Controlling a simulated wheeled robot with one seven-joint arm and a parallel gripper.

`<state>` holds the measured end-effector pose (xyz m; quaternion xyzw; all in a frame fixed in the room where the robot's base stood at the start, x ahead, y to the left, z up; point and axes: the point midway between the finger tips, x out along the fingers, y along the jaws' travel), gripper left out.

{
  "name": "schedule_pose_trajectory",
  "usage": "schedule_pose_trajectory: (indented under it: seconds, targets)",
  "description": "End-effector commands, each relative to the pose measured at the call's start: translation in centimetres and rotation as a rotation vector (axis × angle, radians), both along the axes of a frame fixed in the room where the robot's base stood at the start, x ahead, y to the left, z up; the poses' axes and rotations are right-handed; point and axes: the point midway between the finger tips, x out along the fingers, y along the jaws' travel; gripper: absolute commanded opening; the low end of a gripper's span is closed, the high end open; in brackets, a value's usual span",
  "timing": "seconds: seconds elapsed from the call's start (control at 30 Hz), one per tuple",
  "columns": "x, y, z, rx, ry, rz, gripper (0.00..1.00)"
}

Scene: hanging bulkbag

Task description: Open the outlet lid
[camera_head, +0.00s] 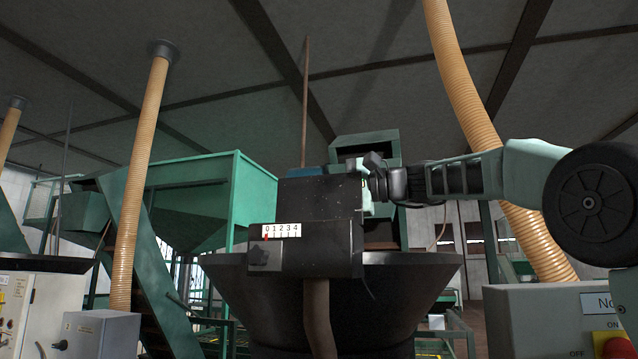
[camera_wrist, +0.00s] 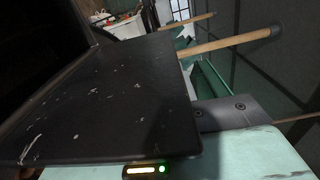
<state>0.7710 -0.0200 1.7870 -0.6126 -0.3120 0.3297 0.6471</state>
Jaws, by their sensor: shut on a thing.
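The outlet is a dark box (camera_head: 310,262) with a white 0-to-4 scale, above the wide dark hopper. A dark, scuffed panel that looks like the outlet lid (camera_head: 318,202) stands above the box. In the wrist view the lid (camera_wrist: 105,105) is a broad scratched plate filling the middle. My gripper (camera_head: 372,180) comes in from the right and is shut at the lid's upper right edge. In the wrist view the fingertips are hidden, so the exact contact does not show.
The dark hopper (camera_head: 390,295) flares below the box. A ribbed tan hose (camera_head: 480,115) hangs behind my arm, and another (camera_head: 140,190) stands at left. A grey control box (camera_head: 550,325) sits at lower right. Green machinery (camera_head: 200,205) fills the back left.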

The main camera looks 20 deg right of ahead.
Motion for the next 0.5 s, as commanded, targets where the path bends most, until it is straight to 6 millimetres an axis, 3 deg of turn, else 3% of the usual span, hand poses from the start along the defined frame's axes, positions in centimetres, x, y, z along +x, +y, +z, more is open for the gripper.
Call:
schedule_pose_trajectory:
  seconds: [0.5]
  targets:
    - [0.99,-0.78,-0.58,0.089,0.121,-0.002,0.0]
